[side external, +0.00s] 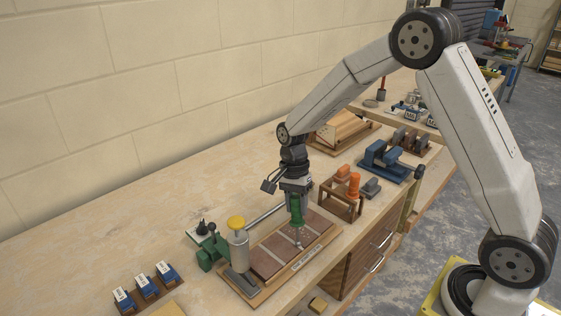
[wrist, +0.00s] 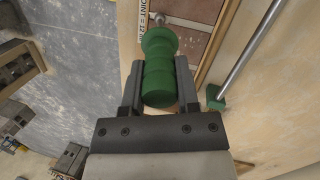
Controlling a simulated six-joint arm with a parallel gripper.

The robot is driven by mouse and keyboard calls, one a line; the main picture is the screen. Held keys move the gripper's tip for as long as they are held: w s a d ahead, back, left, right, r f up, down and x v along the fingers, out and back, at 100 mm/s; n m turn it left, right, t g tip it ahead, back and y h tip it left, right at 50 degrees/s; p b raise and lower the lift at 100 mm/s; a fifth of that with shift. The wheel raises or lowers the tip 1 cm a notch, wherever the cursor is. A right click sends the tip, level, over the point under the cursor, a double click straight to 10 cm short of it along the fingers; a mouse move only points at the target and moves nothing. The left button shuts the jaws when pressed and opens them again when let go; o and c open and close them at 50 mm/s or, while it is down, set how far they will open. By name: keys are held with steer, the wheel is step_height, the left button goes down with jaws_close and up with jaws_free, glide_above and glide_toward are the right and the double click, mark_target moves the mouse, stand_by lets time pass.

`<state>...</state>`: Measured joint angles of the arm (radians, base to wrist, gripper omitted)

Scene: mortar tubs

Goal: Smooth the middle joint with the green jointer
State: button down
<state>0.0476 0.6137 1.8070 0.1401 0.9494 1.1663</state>
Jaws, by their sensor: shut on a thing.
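My gripper (side external: 296,186) points down over the brick panel and is shut on the green jointer (side external: 297,209) by its handle. In the wrist view the ribbed green handle (wrist: 160,66) sits between the two fingers of my gripper (wrist: 158,88). The jointer's metal end reaches down to the panel near its middle; I cannot tell whether it touches. The panel (side external: 267,264) has red-brown brick faces split by pale joints, on a wooden board with a printed label strip (side external: 303,262). The middle joint is partly hidden by the tool.
A grey cylinder with a yellow cap (side external: 237,238) and a green clamp-like piece (side external: 210,253) stand left of the panel. A metal bar (wrist: 243,50) runs beside it. A wooden rack with orange-handled tools (side external: 341,192) and a blue vise (side external: 383,160) are to the right. The bench's left rear is clear.

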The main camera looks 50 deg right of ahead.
steer(key=shift+s, duration=0.2)
steer(key=shift+s+f, duration=0.15)
steer(key=shift+s, duration=0.4)
steer(key=shift+s, duration=0.1)
steer(key=shift+s+a+r+v, duration=0.15)
steer(key=shift+s+v, duration=0.1)
steer(key=shift+v, duration=0.9)
steer(key=shift+s+a+v, duration=0.15)
steer(key=shift+s+v, duration=0.1)
steer(key=shift+v, duration=0.95)
steer(key=shift+s+a+r+v, duration=0.1)
steer(key=shift+s+v, duration=0.1)
steer(key=shift+v, duration=0.95)
steer(key=shift+w, duration=0.1)
steer(key=shift+w+f, duration=0.1)
steer(key=shift+w, duration=0.05)
steer(key=w, duration=0.8)
steer(key=shift+w+f, duration=0.15)
steer(key=shift+f, duration=0.15)
steer(key=shift+f, duration=0.1)
steer(key=shift+w+d+x, duration=0.1)
steer(key=shift+w+x, duration=0.05)
steer(key=shift+x, duration=0.7)
steer(key=shift+w+d+x, duration=0.1)
steer(key=shift+w+x, duration=0.1)
steer(key=shift+x, duration=0.65)
steer(key=shift+w+d+x, duration=0.1)
steer(key=shift+w+x, duration=0.05)
steer(key=shift+x, duration=0.65)
